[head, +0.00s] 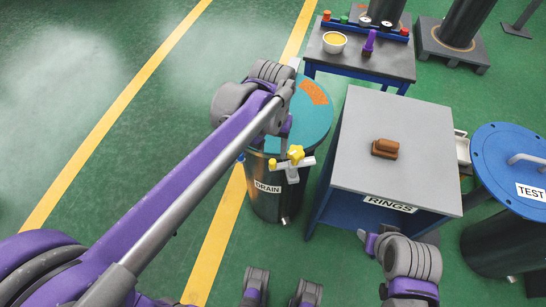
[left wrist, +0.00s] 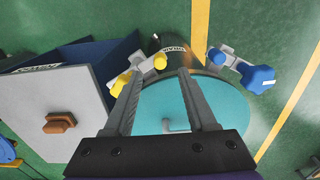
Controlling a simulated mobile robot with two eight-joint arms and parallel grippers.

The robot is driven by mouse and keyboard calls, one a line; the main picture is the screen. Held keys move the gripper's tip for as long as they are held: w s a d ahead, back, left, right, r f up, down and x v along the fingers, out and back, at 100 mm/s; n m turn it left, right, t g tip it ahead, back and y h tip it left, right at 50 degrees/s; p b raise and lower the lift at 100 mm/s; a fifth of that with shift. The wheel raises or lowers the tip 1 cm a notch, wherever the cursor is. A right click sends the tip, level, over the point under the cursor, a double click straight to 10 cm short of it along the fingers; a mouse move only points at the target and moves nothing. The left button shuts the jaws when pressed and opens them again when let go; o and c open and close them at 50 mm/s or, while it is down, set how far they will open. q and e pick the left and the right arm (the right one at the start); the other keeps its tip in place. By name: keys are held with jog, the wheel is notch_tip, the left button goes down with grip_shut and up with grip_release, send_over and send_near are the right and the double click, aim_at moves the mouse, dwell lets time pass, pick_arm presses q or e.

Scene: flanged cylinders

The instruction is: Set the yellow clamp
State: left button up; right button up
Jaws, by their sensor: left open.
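The yellow clamp (head: 295,154) sits at the near rim of the DRAIN drum (head: 268,199), with a star knob, grey bracket and small yellow end. In the left wrist view the clamp (left wrist: 122,84) lies at the left fingertip, its bracket reaching toward the gap; contact cannot be told. My left gripper (left wrist: 159,75) is open and empty, over the teal lid (left wrist: 205,98). In the head view my left gripper (head: 286,132) is largely hidden by its arm. A blue clamp (left wrist: 258,78) is on another part of the rim. My right gripper (head: 369,243) is low beside the RINGS cabinet, its jaws unclear.
The RINGS cabinet (head: 350,125) stands right of the drum with a brown block (head: 385,148) on top. A blue-lidded TEST drum (head: 500,160) is at far right. A table (head: 382,62) behind holds a yellow-filled bowl (head: 334,42). Green floor is open at left.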

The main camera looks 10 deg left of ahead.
aim_at(273, 161)
pick_arm(q)
jog(key=f, duration=0.6)
jog(key=shift+w+f+b, duration=0.15)
jog(key=shift+w+b, duration=0.05)
jog(key=shift+b, duration=0.1)
jog(key=shift+c, duration=0.4)
grip_shut()
dwell(0.7)
